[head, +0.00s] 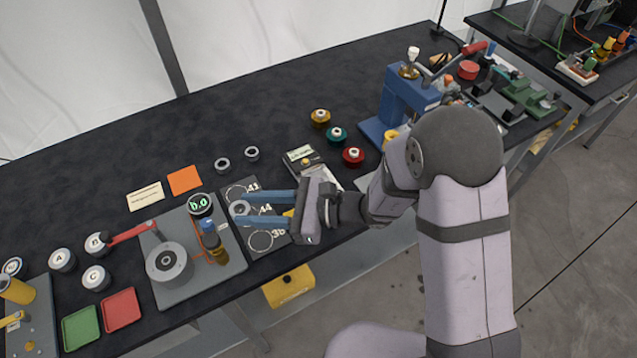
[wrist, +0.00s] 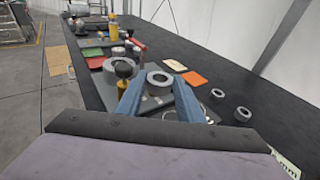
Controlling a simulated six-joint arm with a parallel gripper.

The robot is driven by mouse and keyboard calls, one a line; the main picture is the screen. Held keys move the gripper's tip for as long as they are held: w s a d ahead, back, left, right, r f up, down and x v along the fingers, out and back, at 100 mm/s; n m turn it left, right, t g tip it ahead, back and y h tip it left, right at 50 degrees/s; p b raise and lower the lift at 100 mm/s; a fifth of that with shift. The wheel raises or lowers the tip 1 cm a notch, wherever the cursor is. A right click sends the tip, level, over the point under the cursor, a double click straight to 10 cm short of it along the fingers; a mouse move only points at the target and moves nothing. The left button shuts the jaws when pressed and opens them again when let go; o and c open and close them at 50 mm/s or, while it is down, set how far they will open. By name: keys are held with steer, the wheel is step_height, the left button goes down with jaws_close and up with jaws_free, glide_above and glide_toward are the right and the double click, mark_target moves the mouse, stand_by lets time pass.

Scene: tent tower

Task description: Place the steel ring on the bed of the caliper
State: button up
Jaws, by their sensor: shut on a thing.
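My gripper (head: 237,209) has two blue fingers and is shut on a steel ring (head: 241,207). In the wrist view the ring (wrist: 158,78) sits between the fingertips. The gripper is over the board of numbered circles, just right of the grey plate. That plate bears what looks like the caliper (head: 170,262), with a round grey bed, a dark centre, a red lever (head: 133,233) and a display (head: 200,204) reading 0.0. The ring is apart from the bed, to its upper right. The wrist view shows the round part (wrist: 118,66) beyond the left finger.
Two more rings (head: 222,164) (head: 252,153) lie behind on the dark table. The numbered board (head: 262,242) is under the fingers. Green (head: 82,329) and red trays (head: 121,309) lie left.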

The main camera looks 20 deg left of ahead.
steer(key=w+d+r+m+t+h+b, duration=0.1)
steer(key=w+d+m+t+h, duration=0.1)
steer(key=w+d+m+t, duration=0.45)
steer(key=w+d+m+t+h, duration=0.2)
steer(key=w+d+m+t, duration=0.2)
steer(key=w+t, duration=0.45)
steer(key=shift+g, duration=0.8)
steer(key=shift+w+d+f, duration=0.1)
steer(key=shift+w+f, duration=0.15)
steer(key=shift+f, duration=0.8)
steer(key=shift+w+f, duration=0.3)
steer(key=shift+f, duration=0.75)
steer(key=shift+w+d+f, duration=0.1)
steer(key=shift+w+f, duration=0.15)
steer(key=shift+f, duration=0.8)
steer(key=shift+f, duration=0.1)
steer(key=shift+f+p, duration=0.5)
steer(key=shift+f, duration=1.25)
steer(key=shift+f, duration=0.15)
steer(key=o, duration=1.1)
steer(key=shift+o, duration=0.2)
